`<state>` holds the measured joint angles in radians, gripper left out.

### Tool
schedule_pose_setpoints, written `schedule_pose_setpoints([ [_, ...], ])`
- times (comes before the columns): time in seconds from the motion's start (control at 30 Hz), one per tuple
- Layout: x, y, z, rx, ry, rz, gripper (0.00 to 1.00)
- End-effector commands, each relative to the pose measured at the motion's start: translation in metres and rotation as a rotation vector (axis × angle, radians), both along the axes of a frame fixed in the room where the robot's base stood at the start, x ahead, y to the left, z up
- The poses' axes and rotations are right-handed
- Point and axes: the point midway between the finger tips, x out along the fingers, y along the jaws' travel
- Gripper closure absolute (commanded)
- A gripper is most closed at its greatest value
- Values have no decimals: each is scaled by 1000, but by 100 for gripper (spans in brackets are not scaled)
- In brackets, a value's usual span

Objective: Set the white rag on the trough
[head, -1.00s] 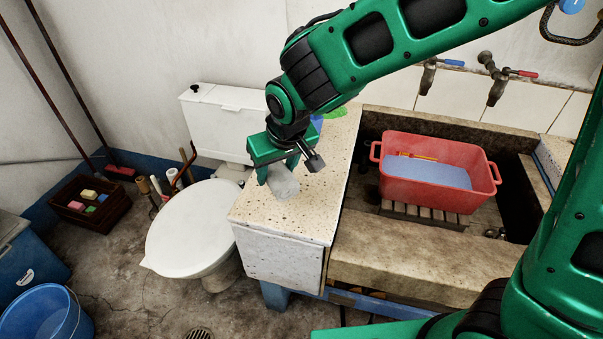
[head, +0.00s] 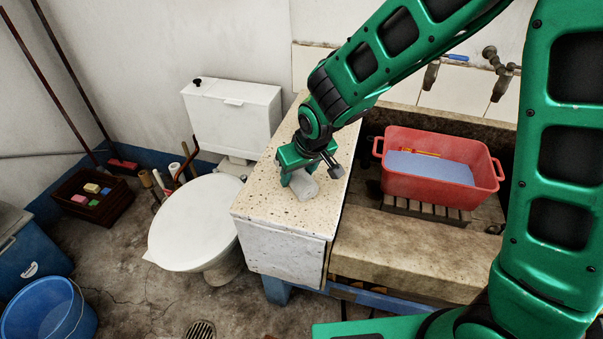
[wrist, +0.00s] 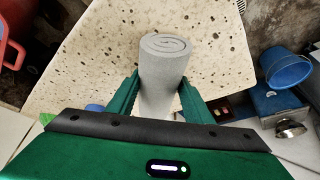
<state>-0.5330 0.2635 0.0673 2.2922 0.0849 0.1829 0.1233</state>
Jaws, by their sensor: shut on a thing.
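The white rag (head: 304,188) is a rolled, pale grey-white bundle. In the wrist view the rag (wrist: 165,65) shows its spiral end between my two green fingers. My gripper (head: 300,177) is shut on it, over the speckled stone top of the trough (head: 262,203). The speckled top (wrist: 105,55) also lies below the rag in the wrist view. The rag is low over this top, but I cannot tell whether it touches it. My fingers hide part of the rag's near end.
A red tub (head: 430,184) with bluish contents stands in the basin to the right. Two taps are on the wall behind it. A white toilet (head: 195,222) stands just left of the trough. The front part of the speckled top is clear.

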Motion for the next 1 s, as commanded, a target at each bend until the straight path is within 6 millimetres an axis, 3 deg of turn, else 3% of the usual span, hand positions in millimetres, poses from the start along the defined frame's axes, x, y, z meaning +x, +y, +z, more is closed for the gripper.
schedule_pose_setpoints([
  [0.23, 0, 0, -3, 0, 1, 0, 81],
  [0.27, 0, 0, -3, 0, 1, 0, 47],
  [0.3, 0, 0, -3, 0, 1, 0, 37],
  [0.33, 0, 0, -3, 0, 1, 0, 35],
  [0.73, -1, 0, 4, 0, -1, 0, 35],
  [1.0, -14, -7, 40, 2, -4, 0, 35],
])
